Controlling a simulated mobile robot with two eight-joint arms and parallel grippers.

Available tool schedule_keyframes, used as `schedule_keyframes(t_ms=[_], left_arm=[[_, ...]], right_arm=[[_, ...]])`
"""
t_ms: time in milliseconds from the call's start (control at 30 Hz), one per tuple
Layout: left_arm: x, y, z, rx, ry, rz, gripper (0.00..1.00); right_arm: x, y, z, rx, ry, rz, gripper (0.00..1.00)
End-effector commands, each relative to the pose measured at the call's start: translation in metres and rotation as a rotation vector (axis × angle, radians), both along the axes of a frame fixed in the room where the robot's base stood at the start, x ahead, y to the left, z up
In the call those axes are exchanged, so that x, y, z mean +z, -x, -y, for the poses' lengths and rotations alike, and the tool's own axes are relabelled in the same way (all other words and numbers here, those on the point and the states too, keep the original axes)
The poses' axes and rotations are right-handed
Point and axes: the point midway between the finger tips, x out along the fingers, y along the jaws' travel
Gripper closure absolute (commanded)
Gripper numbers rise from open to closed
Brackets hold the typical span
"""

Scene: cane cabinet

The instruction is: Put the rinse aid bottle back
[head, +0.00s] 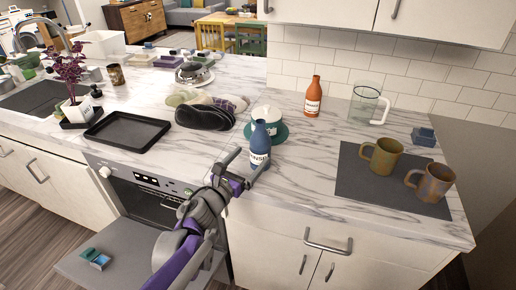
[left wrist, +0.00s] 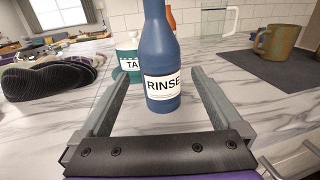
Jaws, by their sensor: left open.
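The rinse aid bottle (head: 260,143) is blue with a white label and stands upright on the marble counter near its front edge. In the left wrist view the bottle (left wrist: 162,60) shows its "RINSE" label, and its base stands between or just beyond the fingertips. My left gripper (head: 245,169) is open at the counter's front edge, its fingers pointing at the bottle. In the left wrist view the two fingers (left wrist: 158,85) lie to either side of the bottle, with visible gaps. My right gripper is not in view.
An orange bottle (head: 312,97), a glass pitcher (head: 366,104) and two mugs (head: 382,157) on a grey mat (head: 358,184) are to the right. The dishwasher door (head: 110,262) hangs open below.

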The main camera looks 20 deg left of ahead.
Motion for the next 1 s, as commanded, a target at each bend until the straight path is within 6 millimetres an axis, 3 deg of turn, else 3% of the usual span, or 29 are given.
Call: schedule_keyframes(t_ms=[100,367,467,567,633,767,900,1000], left_arm=[[0.0,0.015,-0.004,0.002,-0.002,0.0,0.0],[0.001,0.023,-0.006,0.006,0.014,-0.003,0.0],[0.002,0.027,-0.013,0.061,0.138,-0.034,0.0],[0.001,0.04,-0.029,0.191,0.445,-0.104,0.0],[-0.008,0.057,-0.044,0.321,0.754,-0.166,0.0],[-0.048,0.105,-0.059,0.608,1.4,-0.279,0.0],[-0.106,0.173,-0.049,0.973,2.035,-0.356,0.0],[-0.141,0.22,-0.028,1.251,2.372,-0.372,0.0]], right_arm=[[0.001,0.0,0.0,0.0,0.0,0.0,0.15],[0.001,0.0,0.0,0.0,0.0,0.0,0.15],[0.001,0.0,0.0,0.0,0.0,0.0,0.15],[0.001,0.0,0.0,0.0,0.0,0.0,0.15],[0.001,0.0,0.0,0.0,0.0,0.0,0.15],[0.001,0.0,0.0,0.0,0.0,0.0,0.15],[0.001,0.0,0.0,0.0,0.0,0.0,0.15],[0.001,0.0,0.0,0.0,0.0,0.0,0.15]])
